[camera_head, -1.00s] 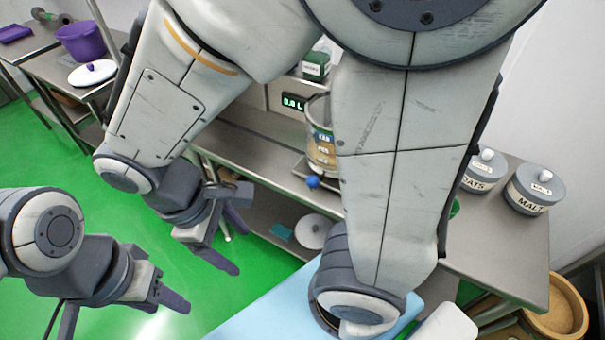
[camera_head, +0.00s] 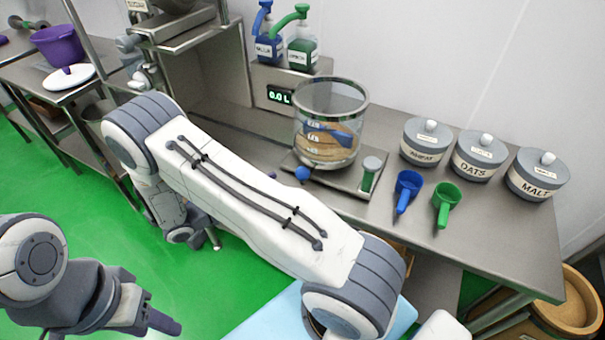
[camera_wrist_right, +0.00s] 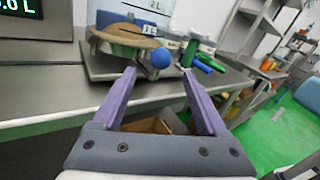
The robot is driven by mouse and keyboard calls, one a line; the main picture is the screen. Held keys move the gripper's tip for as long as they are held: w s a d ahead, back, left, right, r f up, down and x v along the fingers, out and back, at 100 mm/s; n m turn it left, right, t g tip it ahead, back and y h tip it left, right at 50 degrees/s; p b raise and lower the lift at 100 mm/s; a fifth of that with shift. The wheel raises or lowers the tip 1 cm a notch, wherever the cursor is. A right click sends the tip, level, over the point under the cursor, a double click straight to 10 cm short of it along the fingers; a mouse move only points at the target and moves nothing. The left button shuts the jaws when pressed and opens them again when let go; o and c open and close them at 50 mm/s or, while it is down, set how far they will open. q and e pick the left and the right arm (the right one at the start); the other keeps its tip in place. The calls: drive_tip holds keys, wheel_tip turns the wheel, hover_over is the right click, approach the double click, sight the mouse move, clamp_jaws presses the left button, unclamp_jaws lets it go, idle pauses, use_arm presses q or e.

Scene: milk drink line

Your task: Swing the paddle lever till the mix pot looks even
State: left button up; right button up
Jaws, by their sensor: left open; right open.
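The mix pot (camera_head: 347,104) is a clear glass vessel with a metal rim, standing on a steel plate on the bench. Its lower part holds brown and tan stuff, with blue in front; whether it is even I cannot tell. A blue ball knob (camera_head: 302,173), apparently the paddle lever's end, sits at the pot's front left. In the right wrist view the knob (camera_wrist_right: 161,58) is ahead, just beyond my right gripper (camera_wrist_right: 159,76), which is open and empty. My right arm mostly hides that gripper in the head view. My left gripper (camera_head: 163,322) is open and empty, low over the green floor.
Blue (camera_head: 408,188) and green (camera_head: 446,203) scoops lie right of the pot, before several lidded canisters, including oats (camera_head: 478,160) and malt (camera_head: 537,178). Blue (camera_head: 268,50) and green (camera_head: 302,53) pump bottles stand behind. A display (camera_head: 280,96) reads 0.0 L.

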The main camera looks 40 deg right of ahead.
sight(303, 174)
drive_tip(key=d, duration=0.2)
drive_tip(key=s+d+p, duration=0.1)
drive_tip(key=d, duration=0.2)
drive_tip(key=d+p, duration=0.1)
drive_tip(key=d, duration=0.2)
drive_tip(key=shift+s+d, duration=0.25)
drive_tip(key=shift+s, duration=0.15)
clamp_jaws()
idle(0.9)
